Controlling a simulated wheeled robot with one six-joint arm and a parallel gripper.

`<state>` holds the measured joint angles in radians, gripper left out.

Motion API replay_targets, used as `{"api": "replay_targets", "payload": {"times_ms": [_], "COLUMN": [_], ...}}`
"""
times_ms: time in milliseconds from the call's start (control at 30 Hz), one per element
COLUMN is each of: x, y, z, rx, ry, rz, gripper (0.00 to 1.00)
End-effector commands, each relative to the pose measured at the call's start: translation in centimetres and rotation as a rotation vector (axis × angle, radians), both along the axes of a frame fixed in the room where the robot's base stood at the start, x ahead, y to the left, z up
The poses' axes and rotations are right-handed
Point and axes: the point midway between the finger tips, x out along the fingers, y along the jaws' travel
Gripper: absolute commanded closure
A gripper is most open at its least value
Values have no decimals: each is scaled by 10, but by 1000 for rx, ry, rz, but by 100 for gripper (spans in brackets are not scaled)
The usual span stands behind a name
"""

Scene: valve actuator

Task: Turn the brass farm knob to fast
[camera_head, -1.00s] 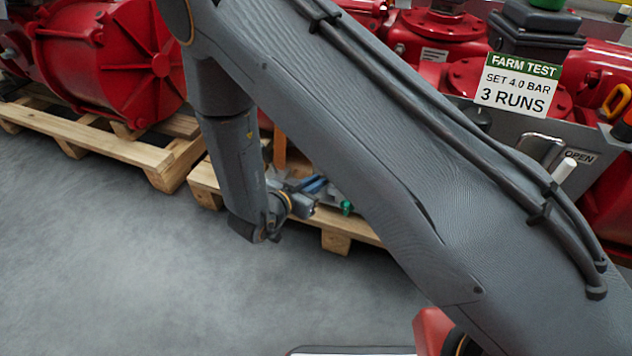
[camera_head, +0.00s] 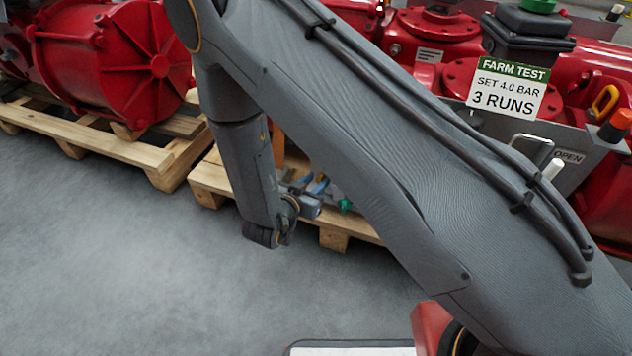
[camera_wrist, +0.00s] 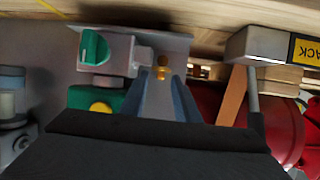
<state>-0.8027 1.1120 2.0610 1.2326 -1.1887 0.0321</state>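In the wrist view, two blue-grey fingers of my gripper (camera_wrist: 165,84) reach up from its dark body. A small brass knob (camera_wrist: 163,60) shows at their tips, in front of a grey plate. I cannot tell whether the fingers touch it or how far apart they are. Left of it is a green knob (camera_wrist: 95,48) on a light grey block. Any marking for fast is not readable. In the head view, my gripper (camera_head: 316,190) is small and low near the pallet, partly behind my arm, and the brass knob cannot be made out.
A wooden pallet (camera_head: 334,240) lies under the fittings. A red motor-like body (camera_head: 105,60) sits on another pallet at left. In the wrist view, a grey box with a yellow label (camera_wrist: 302,50) stands right of the fingers. The floor (camera_head: 130,260) at left is clear.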

Motion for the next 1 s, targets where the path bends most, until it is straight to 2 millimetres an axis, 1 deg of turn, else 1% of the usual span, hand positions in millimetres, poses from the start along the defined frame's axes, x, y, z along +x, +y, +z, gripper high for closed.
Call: {"api": "replay_targets", "payload": {"times_ms": [167, 500, 600, 733, 1000], "x": [-6, -50, -59, -65, -65], "y": [3, 24, 28, 30, 30], "z": [4, 25, 28, 30, 30], "rx": [0, 0, 0, 0, 0], "ry": [0, 0, 0, 0, 0], "rz": [1, 2, 1, -1, -1], "gripper": [71, 71, 71, 71, 71]}}
